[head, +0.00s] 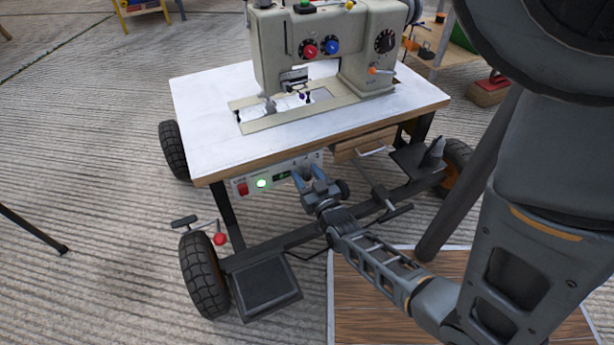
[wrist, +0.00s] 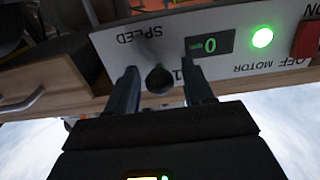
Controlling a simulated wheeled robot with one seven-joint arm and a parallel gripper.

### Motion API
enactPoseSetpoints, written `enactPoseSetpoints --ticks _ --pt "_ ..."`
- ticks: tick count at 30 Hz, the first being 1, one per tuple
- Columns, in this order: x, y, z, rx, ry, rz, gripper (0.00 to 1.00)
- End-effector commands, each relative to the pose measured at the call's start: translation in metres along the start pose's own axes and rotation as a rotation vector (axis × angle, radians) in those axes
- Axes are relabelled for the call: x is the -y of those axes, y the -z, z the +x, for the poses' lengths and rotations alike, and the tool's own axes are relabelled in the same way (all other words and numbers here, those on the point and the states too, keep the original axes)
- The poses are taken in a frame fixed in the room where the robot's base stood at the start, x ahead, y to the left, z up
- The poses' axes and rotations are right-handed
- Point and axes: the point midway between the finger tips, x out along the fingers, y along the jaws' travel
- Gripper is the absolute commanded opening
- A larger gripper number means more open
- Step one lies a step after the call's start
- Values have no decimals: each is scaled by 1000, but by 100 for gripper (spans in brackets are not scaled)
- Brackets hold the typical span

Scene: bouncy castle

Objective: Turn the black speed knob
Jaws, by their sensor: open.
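The black speed knob (wrist: 158,78) is on the light control panel (wrist: 165,55) under the sewing table, below the word SPEED, which appears upside down in the wrist view. My gripper (head: 309,171) is open in front of the panel's right end. In the wrist view, its two fingers stand on either side of the knob with a gap to each. I cannot tell how far they reach around it. In the head view, my gripper hides the knob. The small display (wrist: 209,45) reads 0, and the green light (wrist: 262,37) is lit.
A red switch (wrist: 306,39) sits at the panel's other end. A drawer (head: 365,145) with a metal handle is right of the panel. The white tabletop (head: 215,105) overhangs the panel and carries the sewing machine (head: 280,45). A foot pedal (head: 265,288) is below.

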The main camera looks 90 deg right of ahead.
Motion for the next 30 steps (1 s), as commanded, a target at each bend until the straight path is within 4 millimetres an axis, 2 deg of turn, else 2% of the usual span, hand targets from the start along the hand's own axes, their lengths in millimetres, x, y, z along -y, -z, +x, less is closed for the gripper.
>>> enactPoseSetpoints --ticks 2,18,30 --pt "0 0 0 0 0 0 52" --pt "0 0 0 0 1 0 0" --pt "-2 1 -1 1 2 87 0"
